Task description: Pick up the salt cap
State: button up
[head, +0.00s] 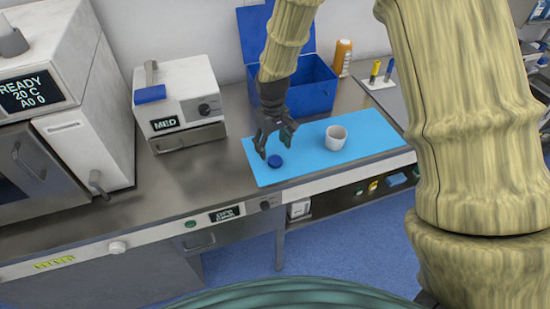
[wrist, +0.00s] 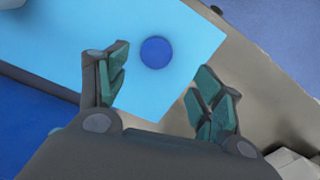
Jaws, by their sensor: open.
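A small round dark blue cap (head: 275,161), which I take as the salt cap, lies on the light blue mat (head: 360,126). In the wrist view the cap (wrist: 155,52) lies beyond my fingertips, roughly between their lines and apart from both. My gripper (head: 274,150) is open and empty, pointing down just above the cap. Its spread fingers (wrist: 158,88) also show in the wrist view with nothing between them. No label on the cap can be read.
A white cup (head: 336,137) stands on the mat right of the cap. Behind are an open blue box (head: 313,90) and an orange bottle (head: 342,57). A white device (head: 178,103) stands left on the steel table (head: 150,190). The mat's front part is clear.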

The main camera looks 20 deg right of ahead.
aim_at(275, 160)
jog(key=shift+s+f, duration=0.15)
jog(key=shift+f, duration=0.3)
jog(key=shift+f, duration=0.1)
jog(key=f+p, duration=0.2)
jog(key=shift+d+f+p, duration=0.3)
jog(key=shift+d, duration=0.1)
jog(key=shift+f+p, duration=0.3)
jog(key=shift+f, duration=0.9)
jog(key=c, duration=0.7)
